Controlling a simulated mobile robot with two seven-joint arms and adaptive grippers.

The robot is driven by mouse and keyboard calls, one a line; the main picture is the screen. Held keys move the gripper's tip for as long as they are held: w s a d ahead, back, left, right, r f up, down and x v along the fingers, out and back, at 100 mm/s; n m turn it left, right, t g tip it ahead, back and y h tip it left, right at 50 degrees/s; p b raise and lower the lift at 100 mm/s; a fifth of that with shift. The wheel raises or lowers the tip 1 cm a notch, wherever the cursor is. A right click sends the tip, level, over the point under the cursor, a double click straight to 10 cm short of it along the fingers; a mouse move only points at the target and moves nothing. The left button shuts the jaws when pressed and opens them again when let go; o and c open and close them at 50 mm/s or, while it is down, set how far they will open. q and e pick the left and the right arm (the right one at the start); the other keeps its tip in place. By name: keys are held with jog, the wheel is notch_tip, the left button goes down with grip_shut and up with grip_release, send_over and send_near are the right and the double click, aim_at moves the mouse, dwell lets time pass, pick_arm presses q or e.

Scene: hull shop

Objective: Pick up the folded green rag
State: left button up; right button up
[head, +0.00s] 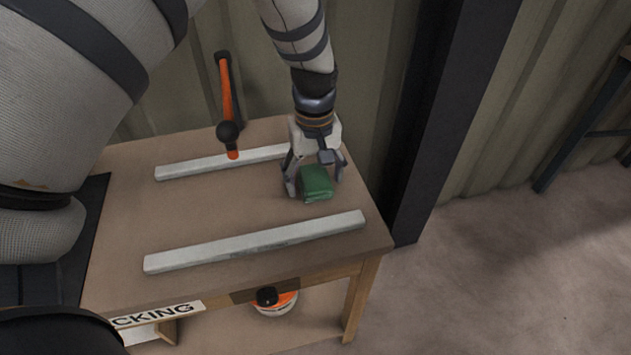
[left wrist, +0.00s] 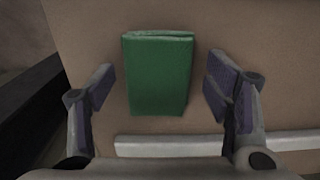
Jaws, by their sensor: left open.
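The folded green rag (head: 316,184) lies on the wooden table (head: 220,215) near its right end, between two pale bars. My left gripper (head: 314,184) is above the rag, pointing down, with its fingers apart on either side of it. In the left wrist view the rag (left wrist: 158,75) sits between the two open fingertips (left wrist: 160,88), with a gap on both sides. It is not held. My right gripper is not in view.
One pale bar (head: 255,243) lies in front of the rag, another (head: 222,162) behind it. An orange-handled tool (head: 227,95) stands at the table's back. A dark post (head: 440,120) rises close to the right. An orange and white object (head: 274,303) sits on the lower shelf.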

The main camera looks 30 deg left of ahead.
aim_at(314, 177)
pick_arm(q)
jog(key=shift+f, duration=0.15)
jog(key=c, duration=1.1)
jog(key=shift+c, duration=0.2)
notch_tip(314, 177, up, 10)
jog(key=shift+r+p, duration=0.1)
jog(key=shift+p, duration=0.4)
